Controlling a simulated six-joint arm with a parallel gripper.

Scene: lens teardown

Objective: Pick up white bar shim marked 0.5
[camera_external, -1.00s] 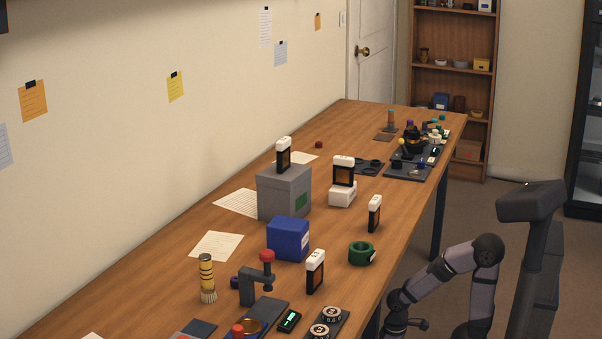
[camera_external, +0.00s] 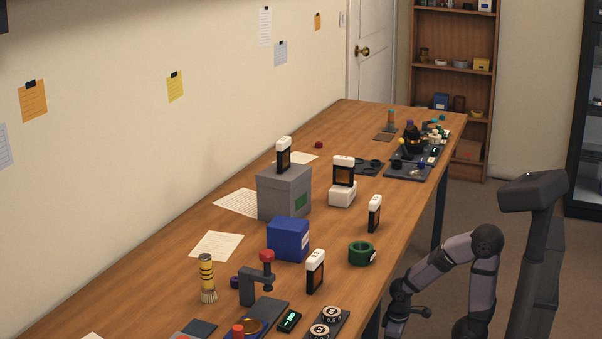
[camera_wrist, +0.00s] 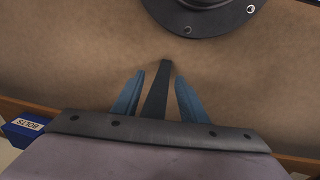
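Several upright black pieces with white tops stand on the table in the external view. One stands near the front (camera_external: 315,271), one further right (camera_external: 375,214), one on a white block (camera_external: 344,171) and one on a grey box (camera_external: 283,155). Their markings are too small to read, so I cannot tell which, if any, is the white bar shim marked 0.5. In the wrist view my gripper (camera_wrist: 157,92) has its two blue fingers apart. A dark tapered strip shows between them, and I see no shim there. My arm is at the lower right of the external view, off the table's edge.
A blue box (camera_external: 288,240), a grey box (camera_external: 284,196), a green ring (camera_external: 361,254) and a dark clamp-like stand (camera_external: 248,287) are on the table. The wrist view shows a dark round bolted plate (camera_wrist: 200,20) and a blue labelled box (camera_wrist: 33,130).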

